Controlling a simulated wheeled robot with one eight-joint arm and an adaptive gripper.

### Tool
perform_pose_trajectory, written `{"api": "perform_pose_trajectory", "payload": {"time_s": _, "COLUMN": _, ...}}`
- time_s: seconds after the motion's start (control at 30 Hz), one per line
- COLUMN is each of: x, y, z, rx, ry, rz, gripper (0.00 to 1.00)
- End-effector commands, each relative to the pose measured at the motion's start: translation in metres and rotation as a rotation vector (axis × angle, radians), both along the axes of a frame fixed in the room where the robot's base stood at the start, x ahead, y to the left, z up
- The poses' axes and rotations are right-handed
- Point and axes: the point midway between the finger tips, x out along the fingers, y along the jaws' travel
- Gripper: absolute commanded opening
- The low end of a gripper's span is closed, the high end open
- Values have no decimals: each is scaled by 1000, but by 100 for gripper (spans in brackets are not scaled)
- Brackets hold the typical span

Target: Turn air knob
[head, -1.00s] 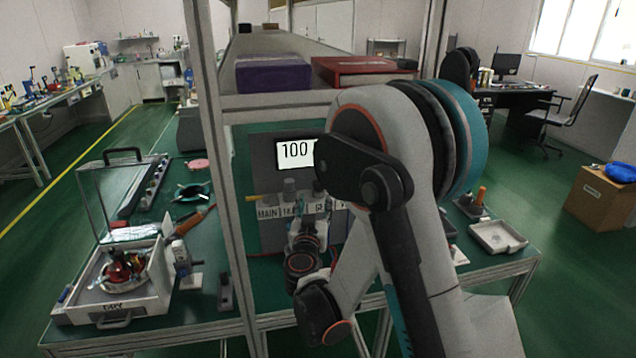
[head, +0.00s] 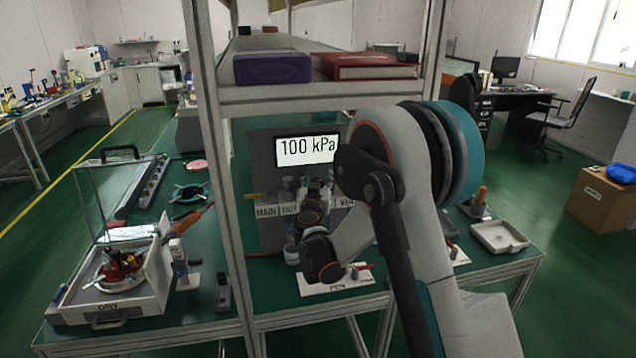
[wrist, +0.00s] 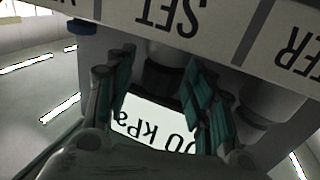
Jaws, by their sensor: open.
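The air panel (head: 265,155) stands under the shelf, with a lit display (head: 307,150) reading 100 kPa. Labels run below the display, including MAIN (head: 266,211); some are covered by my arm. In the wrist view, the picture is upside down. A dark knob (wrist: 165,77) with a pale base stands by the SET label (wrist: 172,15). My gripper (wrist: 157,85) is open, with its teal-padded fingers on either side of this knob. Whether they touch it cannot be told. The display shows behind, partly covered. In the head view, my arm hides this knob.
Another knob (wrist: 247,118) stands close beside the right finger in the wrist view. A shelf with a purple box (head: 272,68) and a red binder (head: 365,66) overhangs the panel. A frame post (head: 215,150) rises to its left. An open-lidded case (head: 105,305) sits at left.

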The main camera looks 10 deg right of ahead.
Motion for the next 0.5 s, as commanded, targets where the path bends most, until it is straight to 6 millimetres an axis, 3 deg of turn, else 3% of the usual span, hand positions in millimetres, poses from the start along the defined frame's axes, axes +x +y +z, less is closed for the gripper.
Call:
{"api": "perform_pose_trajectory", "payload": {"time_s": 0.17, "x": 0, "y": 0, "z": 0, "rx": 0, "ry": 0, "rz": 0, "gripper": 49}}
{"api": "perform_pose_trajectory", "payload": {"time_s": 0.37, "x": 0, "y": 0, "z": 0, "rx": 0, "ry": 0, "rz": 0, "gripper": 4}}
{"api": "perform_pose_trajectory", "payload": {"time_s": 0.5, "x": 0, "y": 0, "z": 0, "rx": 0, "ry": 0, "rz": -1, "gripper": 4}}
